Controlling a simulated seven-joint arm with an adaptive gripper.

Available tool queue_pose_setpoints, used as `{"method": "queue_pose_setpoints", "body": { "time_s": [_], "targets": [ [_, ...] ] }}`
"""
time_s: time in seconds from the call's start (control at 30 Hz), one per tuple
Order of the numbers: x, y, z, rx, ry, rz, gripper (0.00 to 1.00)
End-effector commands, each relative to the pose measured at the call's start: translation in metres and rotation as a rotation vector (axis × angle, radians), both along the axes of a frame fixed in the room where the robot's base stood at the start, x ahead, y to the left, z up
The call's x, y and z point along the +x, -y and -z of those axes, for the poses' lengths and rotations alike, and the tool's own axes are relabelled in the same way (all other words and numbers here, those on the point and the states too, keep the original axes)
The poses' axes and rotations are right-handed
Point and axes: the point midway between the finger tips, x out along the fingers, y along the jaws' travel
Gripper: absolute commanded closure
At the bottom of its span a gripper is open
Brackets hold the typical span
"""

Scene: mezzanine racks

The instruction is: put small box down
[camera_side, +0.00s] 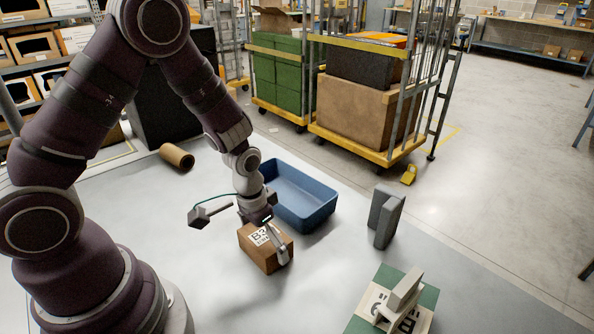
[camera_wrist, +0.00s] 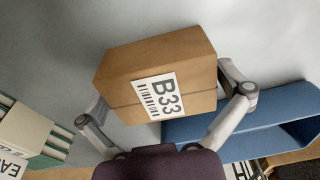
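The small box (camera_side: 262,250) is brown cardboard with a white label; the label reads B33 with a barcode in the wrist view (camera_wrist: 157,82). My gripper (camera_side: 264,240) points down over the box. Its two fingers lie along opposite sides of the box, and it is shut on it; it also shows in the wrist view (camera_wrist: 162,90). The box is at or just above the pale table surface (camera_side: 190,285); I cannot tell whether its underside touches.
A blue open bin (camera_side: 318,219) stands just behind the box. Grey blocks (camera_side: 385,216) stand to the right, and a green-and-white labelled stack (camera_side: 400,305) is at front right. A brown tube (camera_side: 177,157) lies at back left. The table left and in front is clear.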

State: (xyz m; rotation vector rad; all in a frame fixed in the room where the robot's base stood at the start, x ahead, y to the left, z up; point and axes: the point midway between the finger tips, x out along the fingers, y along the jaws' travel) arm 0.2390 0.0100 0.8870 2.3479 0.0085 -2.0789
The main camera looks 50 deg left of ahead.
Motion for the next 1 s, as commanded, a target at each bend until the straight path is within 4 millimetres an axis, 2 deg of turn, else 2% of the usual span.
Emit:
{"method": "queue_pose_setpoints", "body": {
  "time_s": [0.23, 0.37, 0.47, 0.8, 1.0],
  "targets": [
    [0.0, 0.0, -0.002, 0.0, 0.001, 0.0, 0.0],
    [0.0, 0.0, -0.014, 0.0, 0.004, 0.0, 0.0],
    [-0.002, 0.0, -0.031, 0.0, 0.007, 0.0, 0.0],
    [-0.011, 0.0, -0.105, 0.0, 0.008, 0.0, 0.0],
    [-0.016, 0.001, -0.127, 0.0, 0.017, 0.001, 0.0]
  ]
}}
